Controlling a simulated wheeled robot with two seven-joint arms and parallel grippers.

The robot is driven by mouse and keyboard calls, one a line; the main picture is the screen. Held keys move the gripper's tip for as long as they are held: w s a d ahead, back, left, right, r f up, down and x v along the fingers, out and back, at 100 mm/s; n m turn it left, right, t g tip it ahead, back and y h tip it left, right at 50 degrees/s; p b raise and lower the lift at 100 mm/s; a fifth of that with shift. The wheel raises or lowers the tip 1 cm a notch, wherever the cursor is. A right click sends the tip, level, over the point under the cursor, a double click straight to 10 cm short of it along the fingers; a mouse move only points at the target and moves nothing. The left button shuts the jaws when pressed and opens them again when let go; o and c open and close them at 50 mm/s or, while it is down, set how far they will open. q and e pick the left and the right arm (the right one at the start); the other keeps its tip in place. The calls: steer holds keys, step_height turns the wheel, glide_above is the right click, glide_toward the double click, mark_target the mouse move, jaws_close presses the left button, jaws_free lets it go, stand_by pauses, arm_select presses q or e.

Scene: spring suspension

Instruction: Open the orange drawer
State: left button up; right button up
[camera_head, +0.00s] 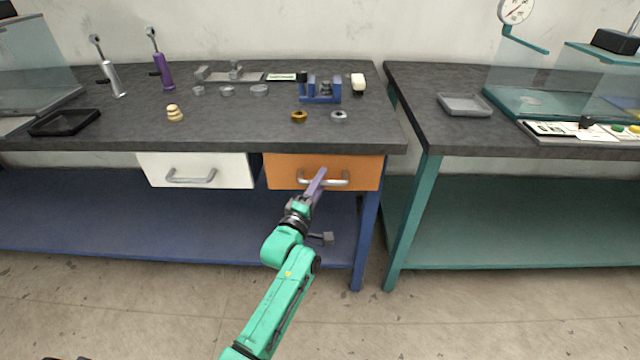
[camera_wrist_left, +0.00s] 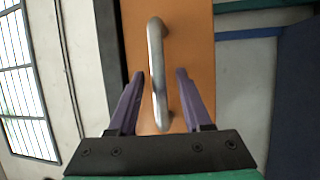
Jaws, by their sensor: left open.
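The orange drawer (camera_head: 285,171) is set under the dark worktop at the right end of the left bench, and its front looks flush with the bench. Its silver bar handle (camera_head: 338,183) runs across the front. My left gripper (camera_head: 319,176) is at the handle, with its purple fingers pointing at the drawer front. In the left wrist view, the handle (camera_wrist_left: 157,70) lies between the two open fingers of the left gripper (camera_wrist_left: 155,85), with a gap on each side. My right gripper is not in view.
A white drawer (camera_head: 200,171) with its own handle is left of the orange one. A blue bench leg (camera_head: 366,225) stands just right of the drawer. Small parts and a blue fixture (camera_head: 320,92) stand on the worktop (camera_head: 230,130). The floor in front is clear.

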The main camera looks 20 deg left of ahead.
arm_select(q)
jaws_close()
stand_by(1.4)
